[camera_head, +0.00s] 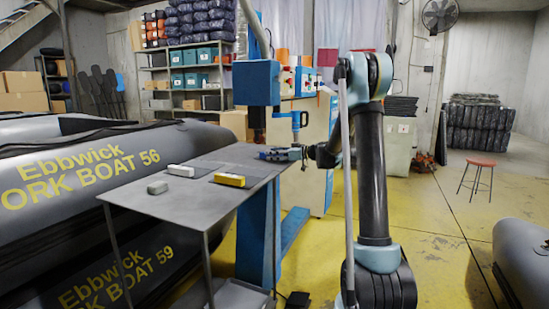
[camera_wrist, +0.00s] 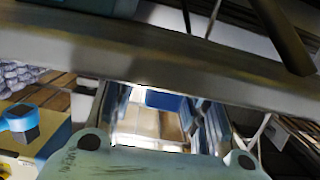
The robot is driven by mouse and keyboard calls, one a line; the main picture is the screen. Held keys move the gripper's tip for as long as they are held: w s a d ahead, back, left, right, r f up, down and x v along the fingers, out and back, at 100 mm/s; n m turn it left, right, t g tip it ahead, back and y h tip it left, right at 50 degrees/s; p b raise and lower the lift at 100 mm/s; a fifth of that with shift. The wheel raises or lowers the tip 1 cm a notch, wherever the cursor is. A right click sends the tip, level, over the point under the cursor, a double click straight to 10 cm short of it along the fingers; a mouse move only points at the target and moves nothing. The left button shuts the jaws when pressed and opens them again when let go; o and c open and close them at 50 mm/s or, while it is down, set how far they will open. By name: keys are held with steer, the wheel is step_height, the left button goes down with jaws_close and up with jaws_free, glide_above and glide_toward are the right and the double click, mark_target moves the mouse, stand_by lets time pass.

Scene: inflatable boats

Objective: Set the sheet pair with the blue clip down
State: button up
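My gripper (camera_head: 272,154) is over the right end of the grey table (camera_head: 150,205), beside the blue press. Its two fingers stand apart in the wrist view (camera_wrist: 165,110). A dark blue patch (camera_wrist: 165,99) shows between the fingertips; I cannot tell if it is a clip in the grip or something behind. A grey band (camera_wrist: 150,62) crosses the wrist view beyond the fingers; I cannot tell if it is a sheet or the table. No sheet pair or blue clip can be told apart clearly in the head view.
The blue press (camera_head: 256,85) stands close beside my gripper. Grey boats (camera_head: 60,215) lie at left. A red stool (camera_head: 480,163) stands at right on open floor.

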steer(key=v, duration=1.2)
steer(key=s+d+f+m+g+h, duration=0.1)
steer(key=s+f+m+h, duration=0.25)
steer(key=s, duration=0.95)
steer(key=s+d+f+m+g+h, duration=0.1)
steer(key=s+d+f+m+h, duration=0.2)
steer(key=s, duration=0.9)
steer(key=s+d+f+m+h, duration=0.2)
steer(key=s+d+f+h, duration=0.1)
steer(key=s, duration=0.5)
steer(key=s+d+f+m+g+h, duration=0.1)
steer(key=s+d+f+m+h, duration=0.1)
steer(key=s+d+f, duration=0.3)
steer(key=s+d+f+m+h, duration=0.3)
steer(key=s+d+f, duration=0.1)
steer(key=s, duration=0.6)
steer(key=shift+s+d+f+h, duration=0.25)
steer(key=shift+s+d+h, duration=0.05)
steer(key=shift+s+h, duration=0.1)
